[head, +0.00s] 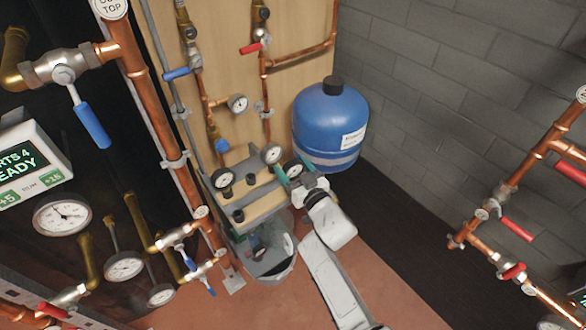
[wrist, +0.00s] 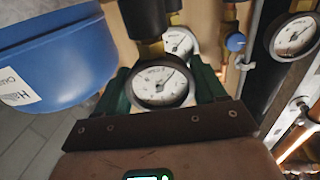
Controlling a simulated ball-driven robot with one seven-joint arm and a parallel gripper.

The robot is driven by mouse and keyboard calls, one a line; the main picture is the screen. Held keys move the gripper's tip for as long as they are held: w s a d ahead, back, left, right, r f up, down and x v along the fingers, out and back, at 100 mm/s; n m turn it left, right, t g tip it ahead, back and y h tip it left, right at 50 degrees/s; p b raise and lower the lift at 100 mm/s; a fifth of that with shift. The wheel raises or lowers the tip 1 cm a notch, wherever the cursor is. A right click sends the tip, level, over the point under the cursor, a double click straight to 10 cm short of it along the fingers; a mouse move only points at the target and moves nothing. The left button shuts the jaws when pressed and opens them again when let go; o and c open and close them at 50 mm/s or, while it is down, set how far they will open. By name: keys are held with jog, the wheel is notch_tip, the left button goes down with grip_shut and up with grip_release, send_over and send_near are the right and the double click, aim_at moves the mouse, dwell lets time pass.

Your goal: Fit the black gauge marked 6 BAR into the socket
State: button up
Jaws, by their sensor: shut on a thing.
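My gripper (wrist: 161,88) is shut on a round gauge (wrist: 160,84) with a black rim and a white dial. Its green fingers lie on either side of the gauge. In the head view my gripper (head: 292,175) and the held gauge (head: 293,167) are at the right end of a wooden shelf, beside the blue tank. The dial's marking is too small to read. A black cylinder (wrist: 143,18) and brass fitting show above the gauge in the wrist view; I cannot tell whether they touch it. I cannot tell which fitting is the socket.
Two more gauges, one left (head: 223,178) and one behind (head: 272,153), stand at the wooden shelf (head: 262,193) with several black-topped fittings. The blue tank (head: 330,122) is close on the right. A grey bucket (head: 272,268) stands below. Copper pipes run up the wooden board.

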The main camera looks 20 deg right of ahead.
aim_at(293, 161)
jog(key=shift+r+p, duration=1.95)
jog(key=shift+r, duration=0.1)
